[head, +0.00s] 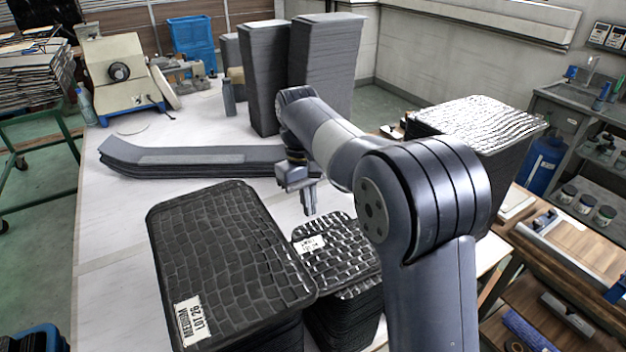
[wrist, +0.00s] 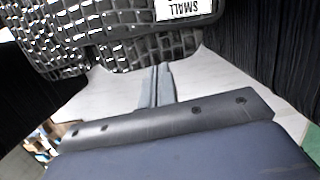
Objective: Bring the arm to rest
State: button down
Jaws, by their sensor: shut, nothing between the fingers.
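My gripper (head: 310,200) hangs from my raised arm, pointing down above the white table, just behind the small stack of tray panels (head: 350,262). Its fingers are together and hold nothing; they also show closed in the wrist view (wrist: 156,88). The small stack's woven dark top and its white SMALL label (wrist: 183,8) are at the top of the wrist view. The larger medium stack (head: 225,250), labelled MEDIUM LOT 26, stands to the left of the small stack. My arm hides part of the table behind it.
Long curved dark strips (head: 200,158) lie across the table behind the medium stack. Tall grey stacks (head: 325,60) stand at the back. A stack with a shiny top (head: 480,122) is at the right. The white table (head: 110,230) is bare along its left side.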

aim_at(345, 256)
jog(key=shift+s, duration=0.1)
jog(key=s+d, duration=0.2)
jog(key=s, duration=0.1)
jog(key=s+d+p, duration=0.1)
jog(key=s+d, duration=0.1)
jog(key=s, duration=0.1)
jog(key=s+d+p, duration=0.1)
jog(key=s+d, duration=0.2)
jog(key=shift+s+r, duration=0.1)
jog(key=shift+s+d+b, duration=0.1)
jog(key=shift+s+b, duration=0.15)
jog(key=shift+b, duration=0.2)
jog(key=shift+w+f+b, duration=0.1)
jog(key=shift+f+b, duration=0.35)
jog(key=shift+f, duration=0.1)
